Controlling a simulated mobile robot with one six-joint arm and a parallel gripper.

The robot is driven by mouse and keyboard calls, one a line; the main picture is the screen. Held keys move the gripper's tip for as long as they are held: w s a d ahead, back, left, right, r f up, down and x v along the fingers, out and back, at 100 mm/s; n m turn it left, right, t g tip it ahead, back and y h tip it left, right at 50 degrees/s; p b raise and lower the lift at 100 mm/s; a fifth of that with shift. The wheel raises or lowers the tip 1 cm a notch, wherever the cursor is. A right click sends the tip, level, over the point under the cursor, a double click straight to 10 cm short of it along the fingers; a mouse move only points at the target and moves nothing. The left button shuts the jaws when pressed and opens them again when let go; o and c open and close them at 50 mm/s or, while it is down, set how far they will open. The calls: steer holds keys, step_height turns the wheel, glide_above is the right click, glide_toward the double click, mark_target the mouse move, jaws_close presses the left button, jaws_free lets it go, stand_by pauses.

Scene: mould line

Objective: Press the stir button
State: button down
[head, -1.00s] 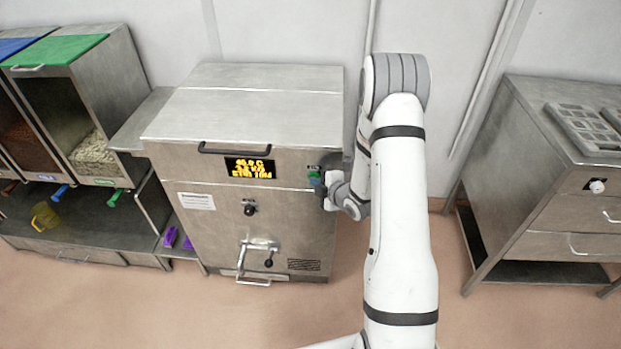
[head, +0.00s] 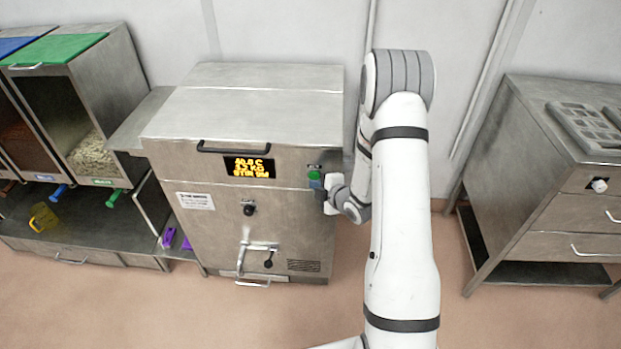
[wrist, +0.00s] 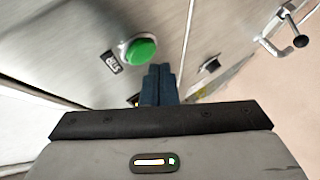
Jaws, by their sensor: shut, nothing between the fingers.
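The green stir button (wrist: 140,50) stands out from the steel front of the machine in the wrist view, with a black label (wrist: 111,62) reading STIR beside it. The green button also shows in the head view (head: 314,176), at the upper right of the machine (head: 250,255). My gripper (wrist: 160,72) is shut and empty.
Bins with a green lid (head: 60,49) stand left. A steel cabinet (head: 560,215) stands right. Floor between is clear.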

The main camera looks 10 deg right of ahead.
steer(key=s+b, duration=0.1)
steer(key=s+a, duration=0.1)
steer(key=s, duration=0.1)
steer(key=s+b, duration=0.1)
steer(key=shift+s+a+b, duration=0.3)
steer(key=shift+s, duration=0.1)
stand_by(0.8)
steer(key=s+d+r+m+g+h, duration=0.25)
steer(key=s+r+m, duration=0.2)
steer(key=r, duration=0.25)
steer(key=s+d+r+m+g+h, duration=0.1)
steer(key=s+r+m+g+h, duration=0.15)
steer(key=r+m, duration=0.35)
steer(key=s+a+r+m+g, duration=0.2)
steer(key=s+r+m, duration=0.2)
steer(key=s, duration=0.5)
steer(key=s+a+r+m+g, duration=0.2)
steer(key=s+r+m, duration=0.2)
steer(key=s, duration=0.6)
steer(key=shift+a+r, duration=0.2)
steer(key=shift+a, duration=0.15)
